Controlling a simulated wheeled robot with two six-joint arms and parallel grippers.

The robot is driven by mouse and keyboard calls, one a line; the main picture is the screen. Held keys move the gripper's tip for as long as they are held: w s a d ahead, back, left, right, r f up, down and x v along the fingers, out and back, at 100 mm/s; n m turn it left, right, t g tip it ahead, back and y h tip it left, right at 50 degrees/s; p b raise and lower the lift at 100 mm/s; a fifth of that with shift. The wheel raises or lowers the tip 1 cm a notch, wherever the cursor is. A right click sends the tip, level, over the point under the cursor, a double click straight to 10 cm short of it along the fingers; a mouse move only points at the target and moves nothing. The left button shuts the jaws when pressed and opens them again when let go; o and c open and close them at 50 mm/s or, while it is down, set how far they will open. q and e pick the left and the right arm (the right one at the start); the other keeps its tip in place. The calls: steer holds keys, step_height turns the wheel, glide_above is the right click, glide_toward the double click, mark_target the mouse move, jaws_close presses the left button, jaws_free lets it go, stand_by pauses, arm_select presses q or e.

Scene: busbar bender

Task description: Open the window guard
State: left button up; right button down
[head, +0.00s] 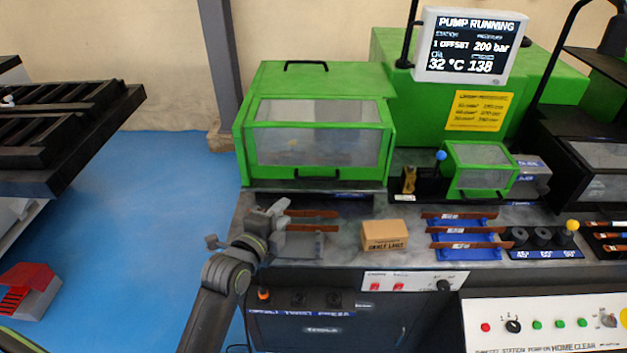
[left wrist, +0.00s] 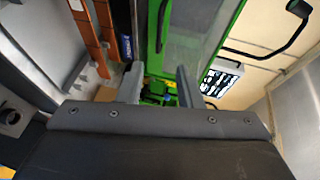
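The large green guard (head: 315,84) with clear window panes stands at the back of the bench in the head view, and it looks closed. One black handle (head: 318,174) is on its lower front edge and another (head: 306,65) is on its top. Its green frame and window (left wrist: 195,35) also show in the left wrist view. My left gripper (head: 281,213) is in front of and below the guard's left front corner, apart from the handle. In the left wrist view its two fingers (left wrist: 160,88) stand apart with nothing between them. My right gripper is not in view.
Copper-coloured bars (head: 312,213) lie by my left gripper. A small cardboard box (head: 385,235) and blue holders with bars (head: 466,238) are to the right. A smaller green guard (head: 481,168) stands farther right. A dark control panel (head: 325,323) is at the bench front.

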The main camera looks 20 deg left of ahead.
mark_target(314, 179)
arm_select(q)
steer(key=p+x, duration=0.2)
steer(key=x, duration=1.4)
steer(key=shift+w, duration=0.4)
steer(key=shift+c, duration=0.3)
jaws_close()
